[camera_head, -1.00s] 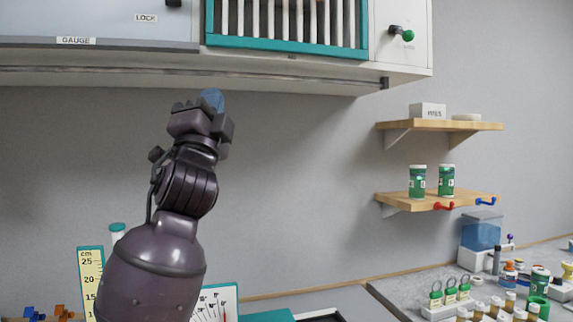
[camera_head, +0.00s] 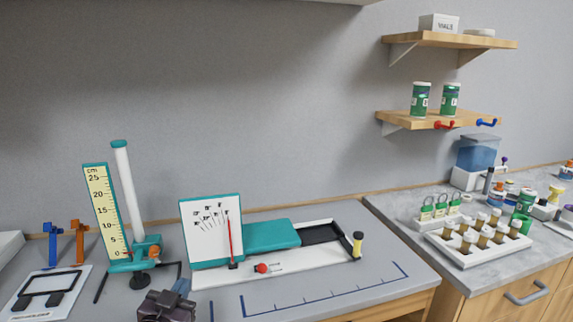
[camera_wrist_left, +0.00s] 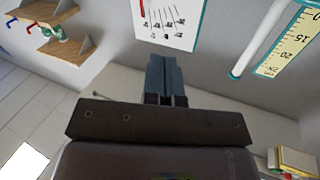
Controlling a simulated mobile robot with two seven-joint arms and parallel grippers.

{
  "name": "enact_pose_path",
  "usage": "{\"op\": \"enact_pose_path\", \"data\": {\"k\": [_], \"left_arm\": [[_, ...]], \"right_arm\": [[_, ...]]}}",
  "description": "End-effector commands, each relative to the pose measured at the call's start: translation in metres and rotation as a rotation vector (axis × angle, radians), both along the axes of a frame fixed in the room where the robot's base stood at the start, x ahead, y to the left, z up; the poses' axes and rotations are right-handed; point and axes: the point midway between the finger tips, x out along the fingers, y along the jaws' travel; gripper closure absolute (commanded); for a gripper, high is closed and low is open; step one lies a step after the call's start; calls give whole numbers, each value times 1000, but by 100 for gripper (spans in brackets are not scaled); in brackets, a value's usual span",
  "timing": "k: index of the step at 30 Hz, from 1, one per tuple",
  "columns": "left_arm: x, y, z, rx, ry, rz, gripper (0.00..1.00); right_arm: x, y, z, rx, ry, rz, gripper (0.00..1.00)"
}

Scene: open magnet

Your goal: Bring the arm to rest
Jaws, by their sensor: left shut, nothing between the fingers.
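My left gripper (camera_head: 181,290) shows at the bottom of the head view, low in front of the bench. Only its dark wrist and blue-grey fingers are in the picture. In the left wrist view its fingers (camera_wrist_left: 166,78) lie together, shut and empty. It holds nothing. The rest of the left arm is cut off by the lower edge of the head view. My right gripper is not in either view.
A ruler stand (camera_head: 100,212) with a white tube and a white chart board (camera_head: 211,228) stand near the gripper. A teal-and-white device (camera_head: 271,236) lies right of them. A vial rack (camera_head: 470,252) is on the right counter. Wall shelves (camera_head: 440,119) hang above.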

Motion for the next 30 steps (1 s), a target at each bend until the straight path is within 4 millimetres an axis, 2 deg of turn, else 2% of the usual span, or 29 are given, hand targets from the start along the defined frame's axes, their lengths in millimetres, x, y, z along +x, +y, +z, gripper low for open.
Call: {"op": "enact_pose_path", "data": {"k": [1, 6, 12, 15, 18, 21, 24, 30], "left_arm": [[-16, 6, -26, -14, 53, 8, 100], [-73, 22, -100, -47, 212, 42, 100], [-153, 42, -174, -54, 394, 96, 100], [-190, 49, -201, -56, 470, 120, 100], [-219, 55, -219, -57, 527, 140, 100], [-237, 58, -229, -57, 561, 151, 100], [-245, 59, -233, -57, 575, 156, 100], [-246, 59, -233, -56, 576, 157, 100]], "right_arm": [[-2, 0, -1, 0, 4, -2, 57], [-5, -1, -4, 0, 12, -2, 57], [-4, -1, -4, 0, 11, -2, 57], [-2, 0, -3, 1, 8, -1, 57], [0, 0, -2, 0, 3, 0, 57], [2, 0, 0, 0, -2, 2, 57], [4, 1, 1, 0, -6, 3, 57], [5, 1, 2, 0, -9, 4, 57]]}}
